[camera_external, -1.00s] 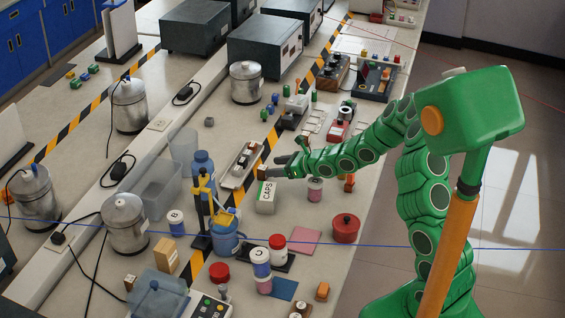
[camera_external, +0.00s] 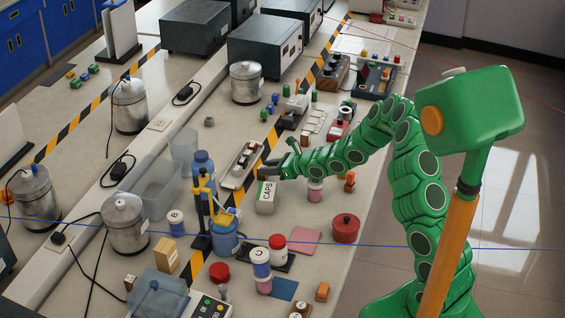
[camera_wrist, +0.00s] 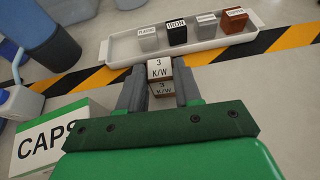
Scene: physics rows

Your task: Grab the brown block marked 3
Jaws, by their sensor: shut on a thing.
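The brown block marked "3 K/W" (camera_wrist: 160,69) sits between the two grey fingers of my gripper (camera_wrist: 160,84) in the wrist view. Its pale labelled top and brown front face show, both with the same marking. My gripper is shut on it, with a finger against each side. In the external view my gripper (camera_external: 268,170) is low over the bench, just beyond the CAPS box, and the fingers mostly hide the block there. I cannot tell whether the block touches the bench.
The white and green CAPS box (camera_wrist: 45,140) stands close on the left in the wrist view. A pale tray (camera_wrist: 120,50) with several small labelled blocks lies just beyond the black and yellow tape (camera_wrist: 95,79). A blue jug (camera_external: 226,236) stands nearby.

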